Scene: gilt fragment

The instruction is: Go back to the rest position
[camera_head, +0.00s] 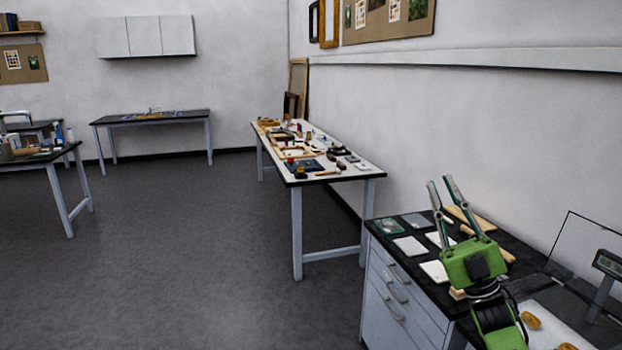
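My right gripper (441,185) is green with two grey fingers, at the lower right of the head view. Its fingers point up and away, with a clear gap between them and nothing held. It shows in front of a black-topped drawer cabinet (386,243); I cannot tell how high above the top it is. My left gripper is not in view.
Flat white pieces (410,246) and a dark green card (389,227) lie on the cabinet top. A white-topped table (362,171) crowded with small items stands beyond. A small display on a stand (608,263) is at the right edge. The grey floor (190,250) at left is open.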

